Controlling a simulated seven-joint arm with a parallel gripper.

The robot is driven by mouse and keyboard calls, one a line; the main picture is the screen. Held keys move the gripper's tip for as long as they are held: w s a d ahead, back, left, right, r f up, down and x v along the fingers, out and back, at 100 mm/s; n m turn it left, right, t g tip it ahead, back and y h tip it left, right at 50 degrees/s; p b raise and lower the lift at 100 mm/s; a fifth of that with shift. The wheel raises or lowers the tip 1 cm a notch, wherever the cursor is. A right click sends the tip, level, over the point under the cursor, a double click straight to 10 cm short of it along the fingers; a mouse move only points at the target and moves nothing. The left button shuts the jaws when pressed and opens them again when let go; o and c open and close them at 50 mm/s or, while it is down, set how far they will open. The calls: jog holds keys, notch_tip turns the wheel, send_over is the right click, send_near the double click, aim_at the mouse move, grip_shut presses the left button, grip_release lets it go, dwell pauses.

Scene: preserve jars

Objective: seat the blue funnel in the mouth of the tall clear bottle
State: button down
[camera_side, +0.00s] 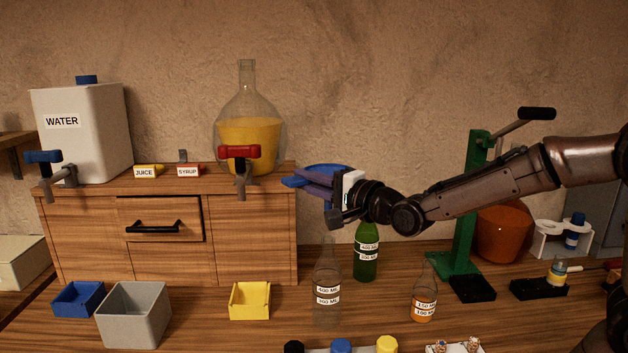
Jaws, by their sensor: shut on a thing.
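The blue funnel (326,171) is held in my gripper (312,184), whose dark fingers are shut on it. Its wide rim faces up and to the right, partly hidden behind the fingers and wrist. The tall clear bottle (327,284) stands upright on the bench, with white labels on its side. The funnel and gripper are above the bottle in the picture, apart from it. The bottle's thin neck is faint against the background. I cannot tell the depth offset between funnel and bottle mouth.
A green bottle (366,256) stands close behind the clear bottle. A small labelled bottle with orange liquid (424,299) stands to the right. A yellow bin (250,300) is to the left. The wooden cabinet (75,238) with a large flask (249,130) is left of my gripper.

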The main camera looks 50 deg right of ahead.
jog(key=shift+f, duration=2.9)
jog(key=shift+f, duration=2.1)
dwell(0.4)
jog(key=c, duration=0.8)
grip_release()
jog(key=s, duration=1.3)
jog(key=shift+s+a, duration=0.2)
jog(key=shift+s, duration=0.2)
